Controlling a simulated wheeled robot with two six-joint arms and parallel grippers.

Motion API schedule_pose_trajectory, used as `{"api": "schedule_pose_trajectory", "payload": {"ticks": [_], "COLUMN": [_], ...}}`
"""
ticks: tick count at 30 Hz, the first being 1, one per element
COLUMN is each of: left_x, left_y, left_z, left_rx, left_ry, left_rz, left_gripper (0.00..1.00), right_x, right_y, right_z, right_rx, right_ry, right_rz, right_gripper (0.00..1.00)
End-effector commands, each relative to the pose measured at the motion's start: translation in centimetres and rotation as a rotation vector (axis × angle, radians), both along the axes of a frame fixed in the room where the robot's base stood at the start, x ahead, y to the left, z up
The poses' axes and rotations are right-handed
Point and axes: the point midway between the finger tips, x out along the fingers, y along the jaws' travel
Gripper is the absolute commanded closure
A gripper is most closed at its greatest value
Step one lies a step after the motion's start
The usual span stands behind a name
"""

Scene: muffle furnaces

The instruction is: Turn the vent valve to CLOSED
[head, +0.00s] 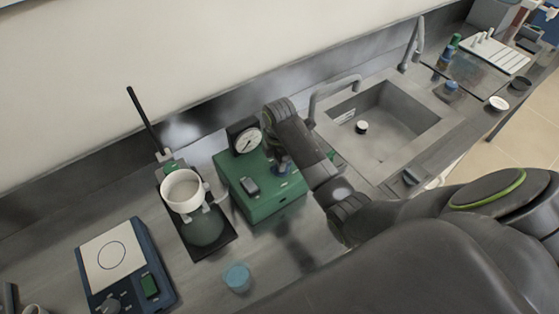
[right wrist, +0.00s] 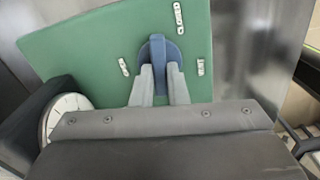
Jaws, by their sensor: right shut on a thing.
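The vent valve is a blue handle on a round blue base (right wrist: 157,50) on the top of a green box (right wrist: 90,48). In the head view the box (head: 275,208) stands on the bench, and the valve (head: 281,169) is partly hidden by my right arm. My right gripper (right wrist: 160,72) is shut on the valve handle, one grey finger on each side. The label text is too small to read. My left gripper is not in view.
A blue cup (head: 237,278) is in front. A sink (head: 385,120) lies right.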

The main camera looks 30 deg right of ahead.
Motion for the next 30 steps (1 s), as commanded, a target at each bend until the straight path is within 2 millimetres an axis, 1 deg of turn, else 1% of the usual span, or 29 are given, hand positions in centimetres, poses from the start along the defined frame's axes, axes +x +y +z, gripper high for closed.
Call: {"api": "schedule_pose_trajectory", "payload": {"ticks": [4,9,26,27,30], "left_x": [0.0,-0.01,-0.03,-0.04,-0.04], "left_y": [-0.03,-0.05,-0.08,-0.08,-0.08], "left_z": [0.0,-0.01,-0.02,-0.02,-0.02], "left_rx": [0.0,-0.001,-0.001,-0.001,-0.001], "left_ry": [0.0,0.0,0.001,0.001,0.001], "left_rz": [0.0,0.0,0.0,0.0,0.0], "left_gripper": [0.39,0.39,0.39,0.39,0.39], "right_x": [-0.02,-0.06,-0.09,-0.09,-0.09], "right_y": [0.12,0.12,0.12,0.12,0.09], "right_z": [0.01,0.0,-0.02,-0.02,-0.02], "right_rx": [0.003,0.003,0.003,0.003,0.003], "right_ry": [-0.001,-0.001,0.0,0.0,0.0], "right_rz": [0.078,0.132,0.162,0.162,0.161], "right_gripper": [1.0,1.0,1.0,0.84,0.71]}}
